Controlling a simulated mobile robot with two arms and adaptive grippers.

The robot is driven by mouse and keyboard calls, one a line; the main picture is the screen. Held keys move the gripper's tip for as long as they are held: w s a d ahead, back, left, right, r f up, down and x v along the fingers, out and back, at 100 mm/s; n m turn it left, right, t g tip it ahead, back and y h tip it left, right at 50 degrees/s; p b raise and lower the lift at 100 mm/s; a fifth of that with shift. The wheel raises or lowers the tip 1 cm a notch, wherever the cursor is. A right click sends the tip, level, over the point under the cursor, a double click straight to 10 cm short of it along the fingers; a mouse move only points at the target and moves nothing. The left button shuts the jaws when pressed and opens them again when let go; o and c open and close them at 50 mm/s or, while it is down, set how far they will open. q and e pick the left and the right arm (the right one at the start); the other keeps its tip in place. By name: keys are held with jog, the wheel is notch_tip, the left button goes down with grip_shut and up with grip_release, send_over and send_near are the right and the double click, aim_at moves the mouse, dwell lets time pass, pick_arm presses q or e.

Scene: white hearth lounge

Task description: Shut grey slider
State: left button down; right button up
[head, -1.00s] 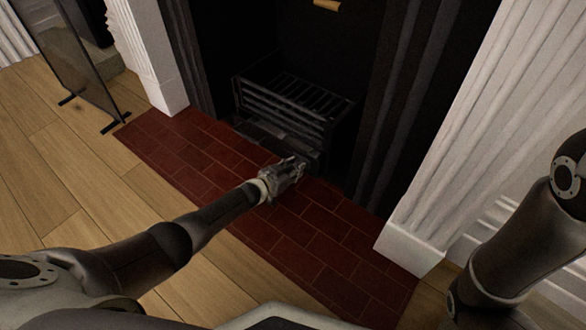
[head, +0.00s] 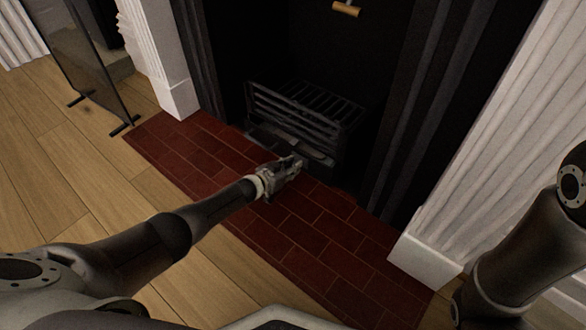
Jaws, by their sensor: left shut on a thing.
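The grey slider (head: 262,137) appears to be the low grey tray under the black fire grate (head: 300,112). It sticks out a little over the red brick hearth, and how far it reaches under the grate is hidden. My left gripper (head: 294,163) is at the front of the tray, right of its middle. It is shut on the tray's front, though the fingers hide the exact contact. My right gripper is out of view; only my right arm shows at the right edge.
The red tile hearth (head: 330,245) is clear in front of the grate. White fluted pillars (head: 425,262) flank the dark fireplace opening. A dark glass screen (head: 88,75) stands on the wood floor at upper left. A brass handle (head: 346,9) hangs above the grate.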

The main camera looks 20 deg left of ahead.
pick_arm(q)
jog(key=c, duration=1.3)
grip_release()
jog(key=shift+a, duration=0.35)
jog(key=shift+o, duration=0.2)
jog(key=shift+d, duration=0.1)
jog(key=v, duration=1.2)
jog(key=shift+w, duration=0.1)
